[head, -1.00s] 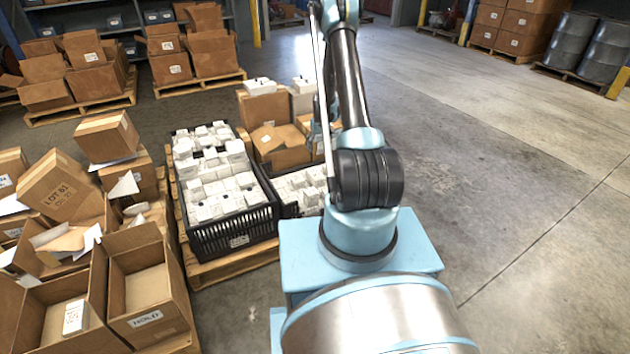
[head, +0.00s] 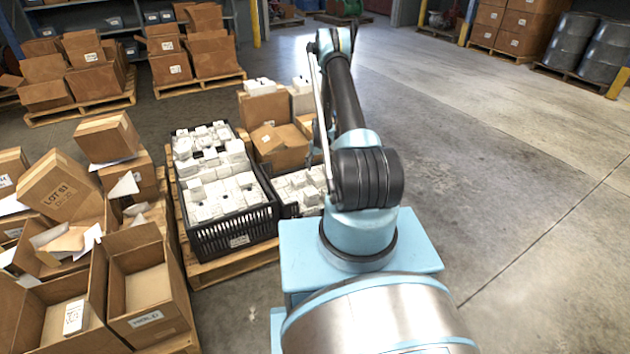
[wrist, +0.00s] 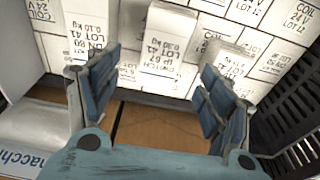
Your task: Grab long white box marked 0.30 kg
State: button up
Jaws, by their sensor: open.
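In the wrist view several long white boxes with black print stand out from the layer behind. The middle white box (wrist: 168,48) appears to read 0.30 kg. Another white box (wrist: 222,68) stands to its right, near the right finger, with print too small to read surely. A white box (wrist: 92,28) at the left reads 0.10 kg. My gripper (wrist: 160,68) is open and empty, its blue-padded fingers spread below and either side of the middle box. Whether they reach around it I cannot tell. In the head view my arm hides the gripper.
A black crate (head: 236,227) of white boxes stands on a pallet left of my arm. Its slatted wall or another's shows at right in the wrist view (wrist: 290,115). Brown cartons (head: 150,290) crowd the left. The floor on the right is clear.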

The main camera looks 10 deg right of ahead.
aim_at(315, 174)
jog(key=shift+w+a+f, duration=0.1)
jog(key=shift+w+f, duration=0.1)
jog(key=shift+f, duration=1.15)
jog(key=shift+w+a+f, duration=0.15)
jog(key=shift+w+f, duration=0.05)
jog(key=shift+f, duration=1.2)
jog(key=shift+w+a+f, duration=0.1)
jog(key=shift+w+f, duration=0.1)
jog(key=shift+f, duration=1.15)
jog(key=c, duration=1.4)
